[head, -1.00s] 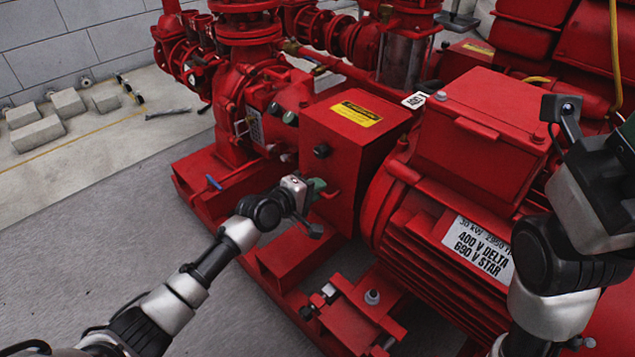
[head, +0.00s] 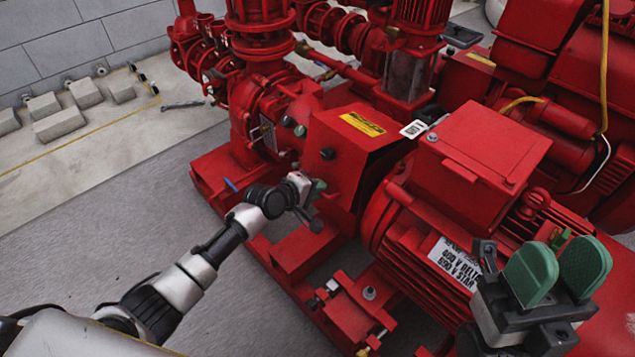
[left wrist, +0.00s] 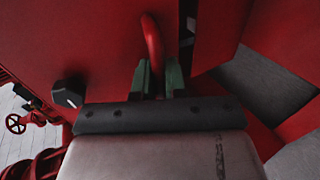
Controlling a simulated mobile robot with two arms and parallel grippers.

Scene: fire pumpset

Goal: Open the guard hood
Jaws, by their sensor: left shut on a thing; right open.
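The guard hood (head: 328,158) is a red box with a yellow label on top, between the pump and the motor. A dark area shows under its motor-side edge; I cannot tell how far the hood is raised. My left gripper (head: 316,189) is at the hood's front face. In the left wrist view, the green fingers (left wrist: 157,80) are shut on a red curved handle (left wrist: 152,38) on the hood (left wrist: 90,40). My right gripper (head: 557,270) is open and empty, its green pads apart, in front of the motor.
The red motor (head: 490,150) with a white rating plate (head: 453,265) stands right of the hood. The red pump (head: 265,115) stands behind left. A black knob (left wrist: 68,94) is on the hood face. Grey floor (head: 120,210) is clear at left.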

